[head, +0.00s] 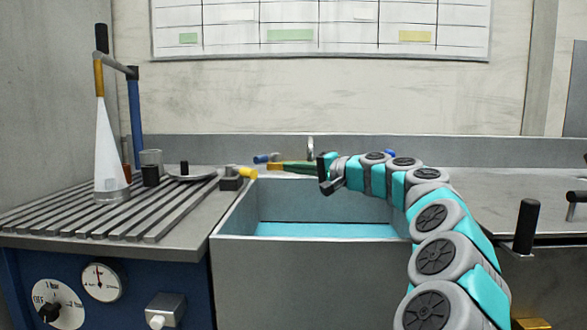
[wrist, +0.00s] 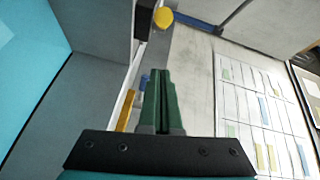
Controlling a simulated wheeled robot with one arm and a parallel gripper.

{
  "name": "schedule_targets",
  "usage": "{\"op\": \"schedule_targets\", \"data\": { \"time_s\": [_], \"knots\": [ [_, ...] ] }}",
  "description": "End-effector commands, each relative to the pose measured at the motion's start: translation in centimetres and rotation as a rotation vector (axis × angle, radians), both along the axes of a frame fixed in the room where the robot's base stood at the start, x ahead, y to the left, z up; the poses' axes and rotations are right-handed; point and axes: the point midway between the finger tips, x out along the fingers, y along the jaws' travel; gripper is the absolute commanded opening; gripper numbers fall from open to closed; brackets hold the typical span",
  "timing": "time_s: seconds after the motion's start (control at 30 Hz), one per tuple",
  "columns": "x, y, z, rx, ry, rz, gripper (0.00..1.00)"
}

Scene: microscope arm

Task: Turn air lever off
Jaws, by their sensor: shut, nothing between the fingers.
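My gripper (head: 284,167) has green fingers pointing left above the back of the sink. In the wrist view the fingers (wrist: 158,76) lie side by side, shut and empty. A yellow-ended lever (head: 247,173) on a dark block stands at the sink's left edge. In the wrist view its round yellow end (wrist: 163,17) is beyond the fingertips, apart from them. A blue-ended lever (head: 261,158) is at the back wall, left of the fingers; in the wrist view its blue part (wrist: 144,81) shows just left of the fingertips. I cannot tell which is the air lever, or whether the blue one is touched.
The sink (head: 238,214) holds blue-green below my arm. A brass-coloured strip (wrist: 126,111) lies left of the fingers. A second blue end (head: 390,153) is behind my arm.

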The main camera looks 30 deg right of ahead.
Motion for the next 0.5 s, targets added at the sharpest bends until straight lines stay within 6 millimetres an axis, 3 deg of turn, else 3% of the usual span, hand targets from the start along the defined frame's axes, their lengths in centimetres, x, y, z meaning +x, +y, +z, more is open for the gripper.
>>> {"op": "schedule_targets", "data": {
  "time_s": [0.1, 0.37, 0.5],
  "knots": [
    [2.2, 1.1, -0.2, -0.001, 0.005, 0.002, 0.0],
    [5.6, 2.7, -0.3, 0.0, 0.003, -0.003, 0.0],
    [5.0, 3.8, -0.4, 0.001, 0.0, 0.0, 0.0]
  ]
}}
